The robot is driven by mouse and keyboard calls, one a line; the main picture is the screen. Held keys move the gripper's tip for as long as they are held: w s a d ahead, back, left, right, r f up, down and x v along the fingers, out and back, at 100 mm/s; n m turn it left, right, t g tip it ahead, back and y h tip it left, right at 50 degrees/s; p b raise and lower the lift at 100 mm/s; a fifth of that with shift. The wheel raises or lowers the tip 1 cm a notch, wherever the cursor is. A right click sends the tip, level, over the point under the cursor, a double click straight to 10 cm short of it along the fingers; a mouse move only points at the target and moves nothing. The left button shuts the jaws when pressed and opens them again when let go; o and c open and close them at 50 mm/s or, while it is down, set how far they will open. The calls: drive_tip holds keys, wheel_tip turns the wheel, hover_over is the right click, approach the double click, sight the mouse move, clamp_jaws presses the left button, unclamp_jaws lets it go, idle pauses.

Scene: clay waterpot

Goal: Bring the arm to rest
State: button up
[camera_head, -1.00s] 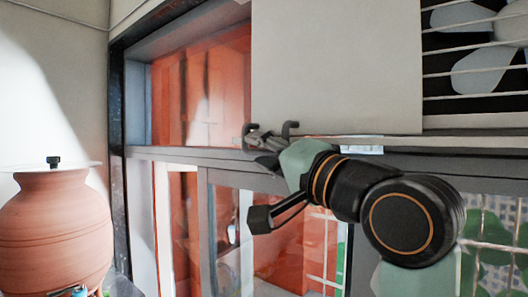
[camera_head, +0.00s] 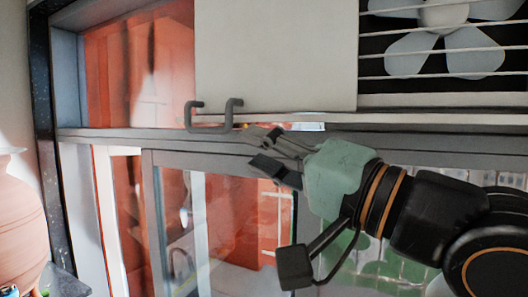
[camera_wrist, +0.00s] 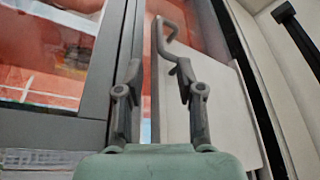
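My gripper (camera_head: 262,150) is in the middle of the head view, pointing left in front of the window. Its dark fingers extend from a pale green body. In the wrist view its two fingers (camera_wrist: 157,75) stand apart with nothing between them held. My gripper shows just right of and below a grey double-hooked handle (camera_head: 213,115) at the white panel's lower left edge. Part of that handle shows beyond the fingers in the wrist view (camera_wrist: 160,35). Whether the fingers touch anything is not clear.
A white panel (camera_head: 275,50) is above my gripper, with a fan (camera_head: 440,25) behind bars to its right. Grey window frames (camera_head: 110,138) run behind my arm. A clay pot (camera_head: 20,235) is cut off at the left edge.

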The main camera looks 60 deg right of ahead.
idle(0.4)
drive_tip(key=w+a+f+n+g, duration=0.15)
drive_tip(key=w+a+f, duration=0.25)
drive_tip(key=f, duration=0.4)
drive_tip(key=w+a+f+n+g+y+p, duration=0.15)
drive_tip(key=w+a+f, duration=0.25)
drive_tip(key=f, duration=0.4)
drive_tip(key=w+a+f+n, duration=0.2)
drive_tip(key=w+a+f, duration=0.15)
drive_tip(key=f, duration=0.35)
drive_tip(key=s+a+f+n+g, duration=0.2)
drive_tip(key=s+a+f+n, duration=0.1)
drive_tip(key=a+f, duration=0.6)
drive_tip(key=s+a+f+n+g, duration=0.2)
drive_tip(key=s+a+f+n, duration=0.2)
drive_tip(key=a+f, duration=0.5)
wheel_tip(320, 180, down, 4)
drive_tip(key=shift+s+f+n+y, duration=0.1)
drive_tip(key=shift+s+n+y, duration=0.05)
drive_tip(key=shift+n+y, duration=0.4)
